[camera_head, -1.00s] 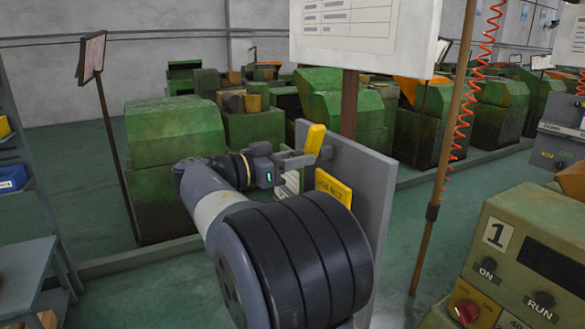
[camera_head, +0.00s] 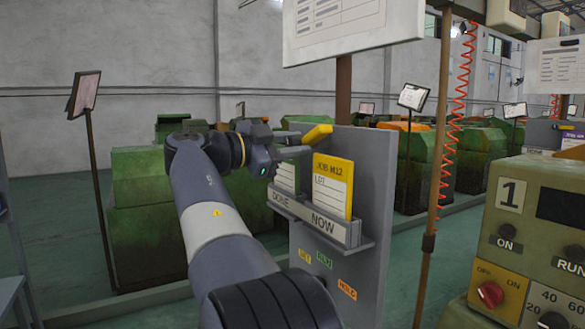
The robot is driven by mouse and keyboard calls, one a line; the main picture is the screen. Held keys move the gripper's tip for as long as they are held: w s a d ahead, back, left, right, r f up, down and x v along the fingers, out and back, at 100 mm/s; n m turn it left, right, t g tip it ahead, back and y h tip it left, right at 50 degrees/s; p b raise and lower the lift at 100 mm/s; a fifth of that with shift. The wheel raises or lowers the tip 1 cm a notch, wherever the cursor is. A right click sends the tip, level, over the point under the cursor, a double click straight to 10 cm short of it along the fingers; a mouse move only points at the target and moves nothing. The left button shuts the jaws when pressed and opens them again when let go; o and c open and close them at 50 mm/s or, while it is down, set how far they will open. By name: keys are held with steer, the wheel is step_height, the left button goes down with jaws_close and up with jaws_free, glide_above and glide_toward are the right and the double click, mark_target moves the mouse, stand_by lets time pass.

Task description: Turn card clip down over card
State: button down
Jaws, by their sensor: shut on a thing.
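The yellow card clip (camera_head: 318,133) sits at the top of the grey board, above the card. It slants, its right end higher than its left, and lies close to level in the head view. My gripper (camera_head: 299,147) is at its left end and shut on it; the fingers partly hide the contact. The card (camera_head: 333,187), yellow-topped and marked "JOB M12" and "LOT", stands upright in the NOW pocket (camera_head: 328,224). The clip's face is not over the card's print.
The grey board (camera_head: 374,170) also has a DONE pocket (camera_head: 282,203) with a whitish card behind my arm, and small coloured labels below. A brown post (camera_head: 438,150) and a green control panel (camera_head: 540,240) stand at the right. A white sign hangs above.

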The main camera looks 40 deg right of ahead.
steer(key=m+b, duration=0.2)
steer(key=shift+f+m+b, duration=0.2)
steer(key=shift+m+b, duration=0.1)
steer(key=shift+r+m+b, duration=0.2)
steer(key=shift+m+b, duration=0.7)
steer(key=shift+m, duration=0.3)
steer(key=shift+r, duration=0.1)
steer(key=c, duration=1.4)
jaws_free()
steer(key=shift+c, duration=0.2)
steer(key=v, duration=1.1)
